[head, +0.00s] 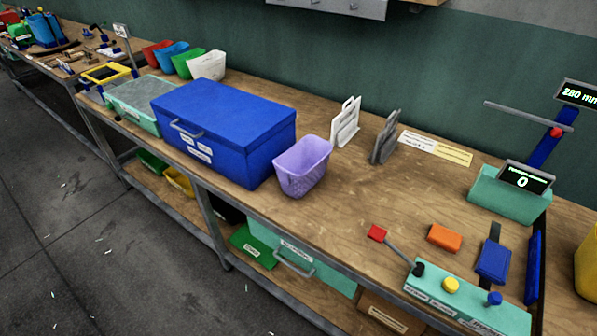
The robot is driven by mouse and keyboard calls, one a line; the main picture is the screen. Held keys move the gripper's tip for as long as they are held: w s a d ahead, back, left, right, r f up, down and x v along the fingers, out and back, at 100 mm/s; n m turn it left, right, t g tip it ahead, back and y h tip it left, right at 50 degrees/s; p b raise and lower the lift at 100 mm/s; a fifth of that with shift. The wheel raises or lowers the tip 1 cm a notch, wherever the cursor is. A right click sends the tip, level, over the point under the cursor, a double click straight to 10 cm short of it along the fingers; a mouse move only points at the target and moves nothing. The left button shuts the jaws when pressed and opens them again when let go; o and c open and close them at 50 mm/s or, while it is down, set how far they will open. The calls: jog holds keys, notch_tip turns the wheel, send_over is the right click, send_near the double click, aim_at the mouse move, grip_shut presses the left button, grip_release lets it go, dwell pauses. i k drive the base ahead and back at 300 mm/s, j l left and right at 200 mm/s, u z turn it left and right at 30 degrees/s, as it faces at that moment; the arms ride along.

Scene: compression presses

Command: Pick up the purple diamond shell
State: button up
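The only purple thing in the head view is a light purple open-topped container (303,167) with a fine patterned wall. It stands upright on the wooden workbench (365,203), near its front edge and just right of the large blue box. I cannot tell whether it is the purple diamond shell or whether something lies inside it. My gripper is not in view.
A closed blue box (226,130) stands close on its left. White (345,122) and grey (384,138) upright holders stand behind. A green control panel (465,303) with a red-ended lever and an orange block (444,238) are at right. Bench between is clear.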

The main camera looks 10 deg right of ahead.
aim_at(297, 169)
jog(key=z, duration=2.05)
jog(key=u, duration=2)
jog(key=i+j, duration=0.15)
jog(key=j, duration=0.2)
jog(key=i+j+z, duration=0.1)
jog(key=i+j, duration=0.2)
jog(key=j, duration=0.35)
jog(key=i+j+z, duration=0.1)
jog(key=j, duration=0.25)
jog(key=i+j, duration=0.2)
jog(key=j, duration=0.15)
jog(key=i+j+z, duration=0.1)
jog(key=j, duration=0.25)
jog(key=i+j+z, duration=0.1)
jog(key=j, duration=0.4)
jog(key=i+j+z, duration=0.1)
jog(key=j, duration=0.4)
jog(key=j+z, duration=0.1)
jog(key=j, duration=0.4)
